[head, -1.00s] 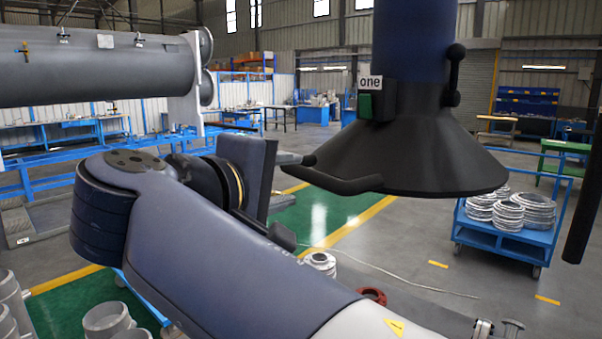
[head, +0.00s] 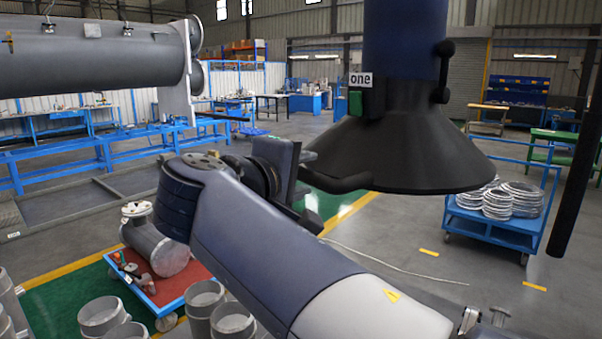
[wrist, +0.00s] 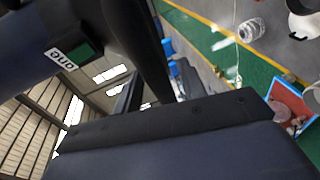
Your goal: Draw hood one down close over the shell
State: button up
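Hood one (head: 395,150) is a black cone below a dark blue duct, with a "one" label and a green patch. It hangs in the upper right of the head view, and its dark side looms in the wrist view (wrist: 125,30). Its black handle (head: 348,184) sticks out to the left. My gripper (head: 312,190) is at the handle's left end. Its fingers stand apart, wider than the bar; contact cannot be made out. A grey flanged shell (head: 155,247) lies on a red-topped blue cart (head: 190,283) at lower left, well away from the hood.
Grey pipe pieces (head: 105,315) stand at the lower left. A blue trolley with metal rings (head: 497,232) stands right of the hood. A black post (head: 572,180) hangs at far right. A large grey cylinder (head: 90,62) fills the upper left. Open floor lies below the hood.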

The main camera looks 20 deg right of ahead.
grip_shut()
dwell(0.4)
notch_tip(320, 180, down, 29)
jog(key=b, duration=2.3)
jog(key=shift+b, duration=0.3)
jog(key=shift+f, duration=0.1)
jog(key=shift+o, duration=0.4)
grip_release()
jog(key=v, duration=1.1)
jog(key=shift+w+d, duration=0.15)
